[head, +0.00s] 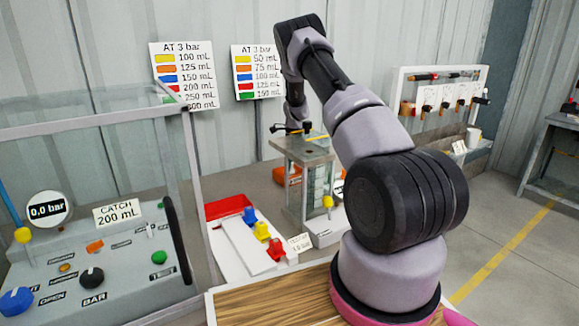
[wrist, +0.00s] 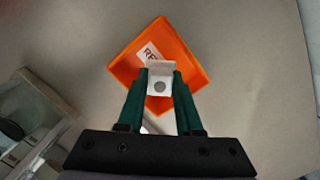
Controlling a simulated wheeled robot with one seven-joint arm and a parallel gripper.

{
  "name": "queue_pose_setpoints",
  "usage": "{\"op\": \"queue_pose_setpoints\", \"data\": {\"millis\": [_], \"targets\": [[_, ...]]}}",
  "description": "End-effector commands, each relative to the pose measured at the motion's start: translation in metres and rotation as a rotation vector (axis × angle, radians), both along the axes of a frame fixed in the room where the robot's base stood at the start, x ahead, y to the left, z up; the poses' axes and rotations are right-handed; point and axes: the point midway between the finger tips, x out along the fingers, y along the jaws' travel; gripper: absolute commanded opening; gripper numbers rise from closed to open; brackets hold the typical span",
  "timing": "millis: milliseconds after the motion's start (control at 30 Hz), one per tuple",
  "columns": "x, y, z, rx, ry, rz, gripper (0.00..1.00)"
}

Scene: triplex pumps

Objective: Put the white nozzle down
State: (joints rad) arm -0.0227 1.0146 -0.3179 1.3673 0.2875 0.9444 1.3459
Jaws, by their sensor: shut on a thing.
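The white nozzle (wrist: 160,69) shows in the wrist view as a small white block with a round grey spot on its near face. My gripper (wrist: 161,82) is shut on it, one green finger on each side. An orange bin (wrist: 198,63) with a partly covered white label lies beyond the nozzle in that view. The nozzle appears over the bin's middle; its height above it is hard to tell. In the head view the orange bin (head: 288,177) is partly hidden behind the grey pump stand, and I cannot make out the nozzle.
The grey pump stand (head: 304,165) stands close to the bin. A red and white tray (head: 232,237) holds blue, yellow and red nozzles. A clear-walled test bench (head: 100,255) is at left. Bare grey surface surrounds the bin in the wrist view.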

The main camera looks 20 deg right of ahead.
Motion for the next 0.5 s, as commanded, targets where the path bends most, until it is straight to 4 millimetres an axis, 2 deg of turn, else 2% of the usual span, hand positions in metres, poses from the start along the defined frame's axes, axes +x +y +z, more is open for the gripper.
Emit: {"op": "queue_pose_setpoints", "data": {"millis": [67,367,400,467,500], "targets": [[0.0006,-0.0001,-0.0059,0.0,-0.002,0.0,0.0],[0.0004,0.0,-0.0081,0.0,-0.001,0.0,0.0],[0.0005,0.0,-0.0089,0.0,-0.001,0.0,0.38],[0.0005,0.0001,-0.0084,0.0,-0.001,0.0,0.61],[0.0004,0.0,-0.0084,0.0,-0.001,0.0,0.64]]}}
